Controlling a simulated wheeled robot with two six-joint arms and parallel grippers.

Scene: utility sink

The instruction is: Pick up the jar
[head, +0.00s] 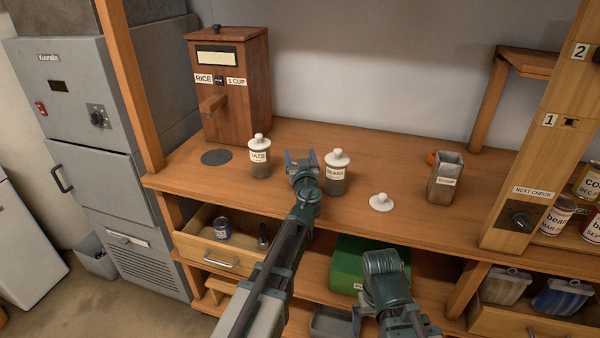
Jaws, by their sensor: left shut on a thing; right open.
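Two lidded glass jars with white knobbed lids stand upright on the wooden counter. The left jar (260,158) has a label that seems to read OATS, and the right jar (337,173) one that seems to read BEANS. My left gripper (301,158) is between these two jars, close to the right one. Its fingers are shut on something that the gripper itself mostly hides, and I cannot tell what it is. A loose white lid (381,203) lies on the counter to the right. My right gripper (382,265) is open, low in front of the counter edge.
A wooden rice dispenser (232,90) stands at the back left, near a dark round pad (216,157). A grey metal container (444,180) stands at the right. An open drawer (210,255) and a green box (345,262) are below the counter (415,160).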

